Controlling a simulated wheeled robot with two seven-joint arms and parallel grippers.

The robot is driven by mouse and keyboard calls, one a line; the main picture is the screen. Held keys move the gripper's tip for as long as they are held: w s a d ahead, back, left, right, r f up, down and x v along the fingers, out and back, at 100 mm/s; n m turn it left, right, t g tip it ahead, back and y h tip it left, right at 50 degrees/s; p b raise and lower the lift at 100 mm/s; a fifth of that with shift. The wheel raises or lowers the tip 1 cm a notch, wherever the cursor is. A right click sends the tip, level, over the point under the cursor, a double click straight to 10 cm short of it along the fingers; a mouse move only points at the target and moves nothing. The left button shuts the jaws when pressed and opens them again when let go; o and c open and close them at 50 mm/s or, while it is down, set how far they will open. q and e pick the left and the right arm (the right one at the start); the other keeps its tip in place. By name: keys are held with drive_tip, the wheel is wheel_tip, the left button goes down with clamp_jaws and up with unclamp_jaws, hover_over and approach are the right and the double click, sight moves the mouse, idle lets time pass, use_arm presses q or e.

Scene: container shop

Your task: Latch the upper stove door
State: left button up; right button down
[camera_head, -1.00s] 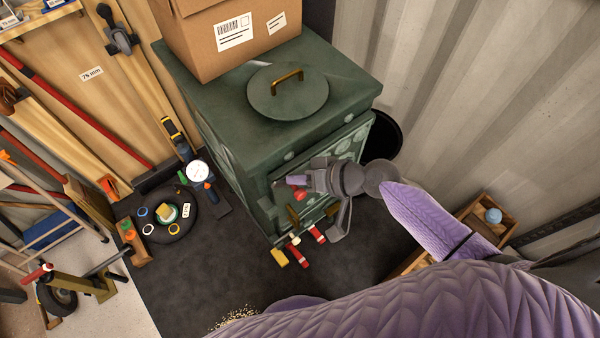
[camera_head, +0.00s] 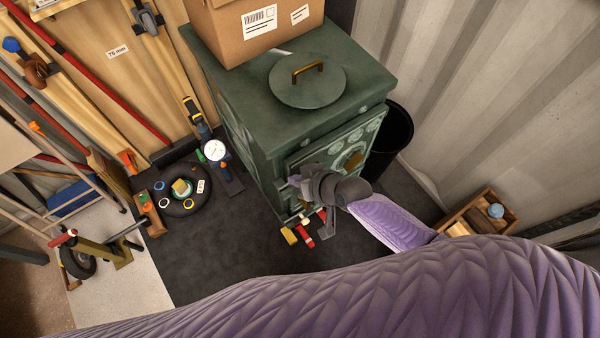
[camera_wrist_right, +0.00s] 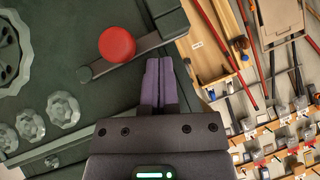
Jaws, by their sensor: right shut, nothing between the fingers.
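The green stove (camera_head: 260,110) stands on the dark floor mat. Its upper door (camera_head: 325,150) has pale round ornaments and looks shut or nearly shut against the front. In the right wrist view, the door (camera_wrist_right: 60,90) shows at left. A dark latch bar with a red ball knob (camera_wrist_right: 117,45) reaches from the door toward a dark catch at the stove's edge. My right gripper (camera_head: 290,183) is at the door's left side. Its purple fingers (camera_wrist_right: 158,65) are shut and empty, just below the bar; whether they touch it is unclear. My left gripper is not in view.
A cardboard box (camera_head: 255,30) and a round lid (camera_head: 308,85) rest on the stove top. Red and yellow pieces (camera_head: 303,236) lie on the floor before it. A black bin (camera_head: 392,140) stands to the right, a wooden crate (camera_head: 480,217) farther right. Tools line the left wall.

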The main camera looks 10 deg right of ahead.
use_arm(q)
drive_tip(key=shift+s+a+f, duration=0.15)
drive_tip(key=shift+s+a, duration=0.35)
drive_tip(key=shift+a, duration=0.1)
use_arm(e)
drive_tip(key=shift+a+f, duration=0.15)
drive_tip(key=shift+f, duration=0.2)
use_arm(q)
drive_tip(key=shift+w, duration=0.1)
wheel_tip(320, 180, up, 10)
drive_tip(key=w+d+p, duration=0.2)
drive_tip(key=p, duration=0.7)
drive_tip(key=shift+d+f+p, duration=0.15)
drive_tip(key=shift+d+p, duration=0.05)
drive_tip(key=shift+p, duration=0.1)
use_arm(e)
drive_tip(key=s+d+r, duration=0.2)
drive_tip(key=s+r, duration=0.4)
drive_tip(key=r, duration=0.5)
drive_tip(key=shift+s+d, duration=0.25)
drive_tip(key=shift+s, duration=0.15)
